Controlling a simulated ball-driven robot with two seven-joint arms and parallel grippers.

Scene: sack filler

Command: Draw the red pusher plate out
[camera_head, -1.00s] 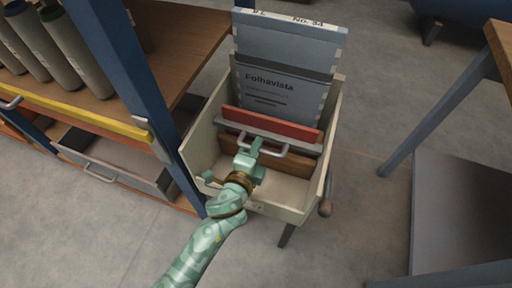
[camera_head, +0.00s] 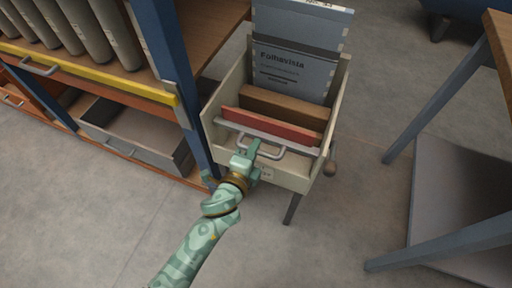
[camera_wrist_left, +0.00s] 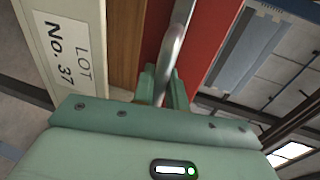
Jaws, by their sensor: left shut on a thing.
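The red pusher plate (camera_head: 270,127) stands across the inside of a cream box (camera_head: 212,125), close to its front wall. A pale grey bar runs along the plate's front, with a metal loop handle (camera_head: 277,153) on it. The red plate (camera_wrist_left: 210,35) and the handle (camera_wrist_left: 180,30) also show in the left wrist view. My left gripper (camera_head: 252,150) is shut on the handle, its fingers (camera_wrist_left: 163,85) around the metal. Part of the handle is hidden by the gripper. My right gripper is not in view.
A brown board (camera_head: 285,108) stands behind the red plate. A grey sack marked "Folhavista" (camera_head: 290,75) stands behind that. A blue post (camera_head: 165,75) and shelf unit with a yellow rail (camera_head: 95,72) are close on the left. A grey-legged table (camera_head: 440,100) is at right.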

